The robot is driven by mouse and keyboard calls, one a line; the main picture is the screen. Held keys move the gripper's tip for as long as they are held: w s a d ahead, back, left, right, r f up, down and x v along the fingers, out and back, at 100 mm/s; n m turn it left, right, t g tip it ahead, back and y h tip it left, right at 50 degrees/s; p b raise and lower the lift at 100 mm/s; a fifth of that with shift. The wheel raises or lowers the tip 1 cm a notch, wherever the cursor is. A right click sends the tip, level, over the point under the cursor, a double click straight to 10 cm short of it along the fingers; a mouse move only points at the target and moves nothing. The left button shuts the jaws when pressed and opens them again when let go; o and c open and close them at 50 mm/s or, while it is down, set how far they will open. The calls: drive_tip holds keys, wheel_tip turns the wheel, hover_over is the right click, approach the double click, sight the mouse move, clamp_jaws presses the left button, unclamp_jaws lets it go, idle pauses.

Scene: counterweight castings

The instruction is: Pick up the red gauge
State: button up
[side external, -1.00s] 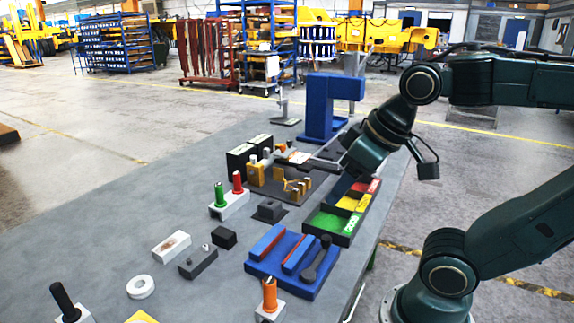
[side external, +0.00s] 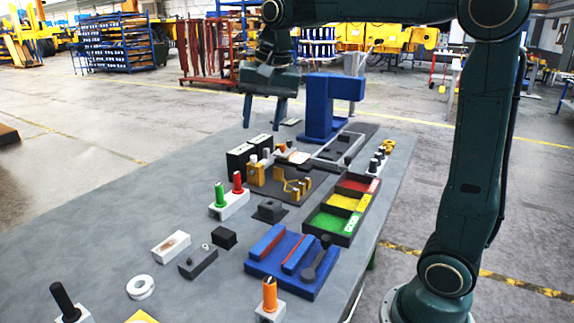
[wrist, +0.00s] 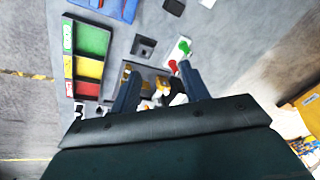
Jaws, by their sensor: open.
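The red gauge (side external: 237,182) is a small upright red cylinder. It stands beside a green one (side external: 220,195) in a white block (side external: 234,205) on the grey table. The red gauge also shows in the wrist view (wrist: 173,67), close to one of my fingertips in the picture. My gripper (side external: 263,122) is open and empty, pointing down. In the side view it hangs well above the table, higher in the picture than the red gauge. In the wrist view my two spread fingers (wrist: 160,72) reach over the fixtures.
A blue stand (side external: 320,135) rises at the back. A tray with green, yellow and red compartments (side external: 330,240) lies on the right. A blue holder (side external: 262,268), an orange cylinder (side external: 269,292) and a yellow fixture (side external: 256,175) stand nearby. The left tabletop is mostly clear.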

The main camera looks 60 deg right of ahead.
drive_tip(key=w+d+f+m+g, duration=0.1)
drive_tip(key=w+d+f+m, duration=0.15)
drive_tip(key=w, duration=0.25)
drive_tip(key=w+d+f+m, duration=0.1)
drive_tip(key=w+d+m, duration=0.2)
drive_tip(key=w, duration=0.3)
drive_tip(key=m+g, duration=0.2)
drive_tip(key=m, duration=0.3)
hover_over(236, 173)
wheel_tip(236, 173, down, 8)
drive_tip(key=r, duration=0.1)
drive_tip(key=shift+w+d+f, duration=0.1)
drive_tip(key=shift+d+f, duration=0.1)
drive_tip(key=shift+f, duration=0.05)
drive_tip(key=shift+f, duration=4.3)
drive_tip(key=shift+f, duration=0.1)
drive_tip(key=shift+f, duration=2.55)
